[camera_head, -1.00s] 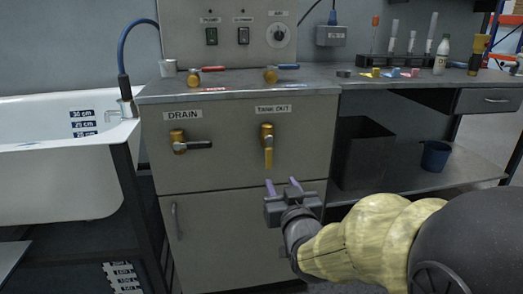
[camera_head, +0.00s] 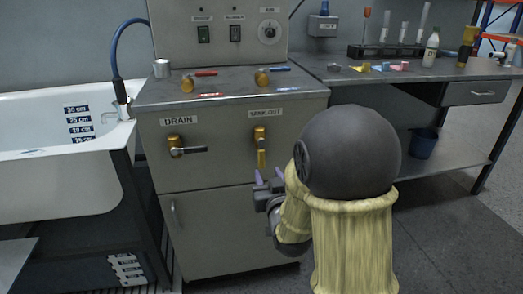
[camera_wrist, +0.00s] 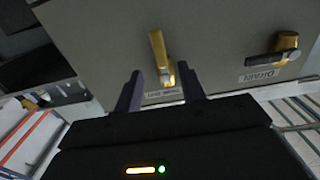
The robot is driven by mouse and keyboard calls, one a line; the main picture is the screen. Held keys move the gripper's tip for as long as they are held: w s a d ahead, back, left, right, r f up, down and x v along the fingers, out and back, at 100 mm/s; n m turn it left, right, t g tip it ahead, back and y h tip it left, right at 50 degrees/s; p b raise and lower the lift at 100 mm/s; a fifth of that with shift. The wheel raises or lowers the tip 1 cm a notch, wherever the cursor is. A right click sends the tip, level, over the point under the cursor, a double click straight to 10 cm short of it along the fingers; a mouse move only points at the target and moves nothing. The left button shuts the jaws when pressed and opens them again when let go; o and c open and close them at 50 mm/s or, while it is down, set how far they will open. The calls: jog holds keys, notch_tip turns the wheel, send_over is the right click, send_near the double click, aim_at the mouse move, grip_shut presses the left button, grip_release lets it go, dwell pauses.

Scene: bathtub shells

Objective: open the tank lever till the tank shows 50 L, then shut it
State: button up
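The TANK OUT lever (camera_head: 261,156) is a yellow handle hanging straight down from a brass valve on the grey cabinet front. It also shows in the wrist view (camera_wrist: 158,52). My gripper (camera_head: 269,179) is just below the lever's lower end in the head view. In the wrist view its two purple fingers (camera_wrist: 162,88) are apart, with the lever beyond and between them; contact cannot be made out. A tank scale (camera_head: 127,269) shows white litre marks below the bathtub at bottom left; its reading is too small to tell.
The DRAIN valve (camera_head: 178,146) has a dark handle pointing right, left of the TANK OUT lever. The white bathtub (camera_head: 60,185) stands at left. Two taps and a metal cup (camera_head: 161,69) are on the cabinet top (camera_head: 225,92). A bench with bottles is at right.

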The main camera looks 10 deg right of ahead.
aim_at(262, 159)
jog(key=p, duration=0.3)
jog(key=shift+w+r, duration=0.15)
jog(key=shift+w, duration=0.1)
jog(key=w+p, duration=0.1)
jog(key=w, duration=0.3)
jog(key=w+p, duration=0.1)
jog(key=w, duration=0.3)
jog(key=shift+w+f+p, duration=0.2)
jog(key=shift+w+p, duration=0.1)
jog(key=shift+w, duration=0.1)
jog(key=shift+c, duration=0.4)
grip_shut()
